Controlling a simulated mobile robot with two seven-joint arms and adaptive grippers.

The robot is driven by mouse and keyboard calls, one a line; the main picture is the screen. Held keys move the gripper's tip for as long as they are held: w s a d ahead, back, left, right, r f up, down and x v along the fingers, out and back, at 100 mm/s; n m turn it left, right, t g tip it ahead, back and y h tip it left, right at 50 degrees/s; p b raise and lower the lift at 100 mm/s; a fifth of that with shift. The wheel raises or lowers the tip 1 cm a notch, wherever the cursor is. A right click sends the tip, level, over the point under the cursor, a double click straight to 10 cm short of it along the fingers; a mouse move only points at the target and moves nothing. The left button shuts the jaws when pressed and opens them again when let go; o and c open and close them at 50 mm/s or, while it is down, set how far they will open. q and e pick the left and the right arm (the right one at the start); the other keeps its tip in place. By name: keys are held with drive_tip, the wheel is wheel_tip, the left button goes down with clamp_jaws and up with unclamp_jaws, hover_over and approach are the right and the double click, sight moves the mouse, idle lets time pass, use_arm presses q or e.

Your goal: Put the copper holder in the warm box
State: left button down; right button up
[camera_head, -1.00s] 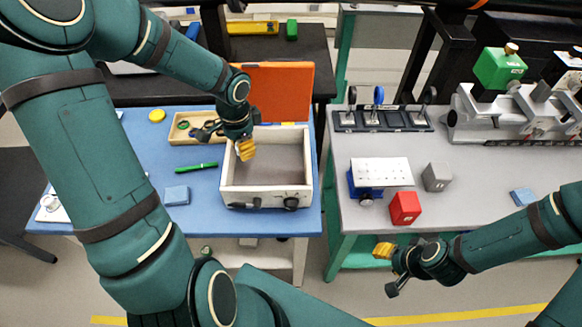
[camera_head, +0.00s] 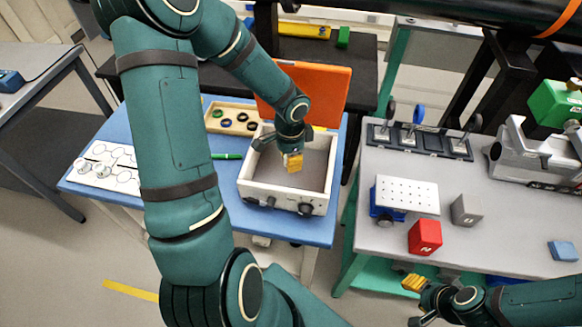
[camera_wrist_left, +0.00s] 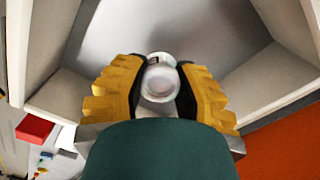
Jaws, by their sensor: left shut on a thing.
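The warm box is a white open-topped box (camera_head: 256,194) with an orange lid (camera_head: 325,90) standing open at its back and dark knobs on its front. My left gripper (camera_head: 293,163) is over the box's opening, fingers pointing down. In the left wrist view it is shut on a pale, silvery round-ended piece (camera_wrist_left: 160,82), held between the yellow finger pads; no copper colour shows on it. The piece is hidden in the head view. Box walls (camera_wrist_left: 272,80) surround the fingers in the wrist view. My right gripper (camera_head: 414,300) is open and empty at the bottom right.
A wooden tray of rings (camera_head: 210,122) and a green pen (camera_head: 227,156) lie left of the box. A white mat with small pieces (camera_head: 92,178) is further left.

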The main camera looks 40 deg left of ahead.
use_arm(q)
drive_tip(key=shift+f+b, duration=0.4)
drive_tip(key=shift+f, duration=1.35)
drive_tip(key=shift+f, duration=0.2)
drive_tip(key=c, duration=0.7)
unclamp_jaws()
drive_tip(key=shift+c, duration=0.2)
drive_tip(key=shift+r, duration=0.2)
wheel_tip(320, 180, up, 12)
drive_tip(key=p, duration=0.3)
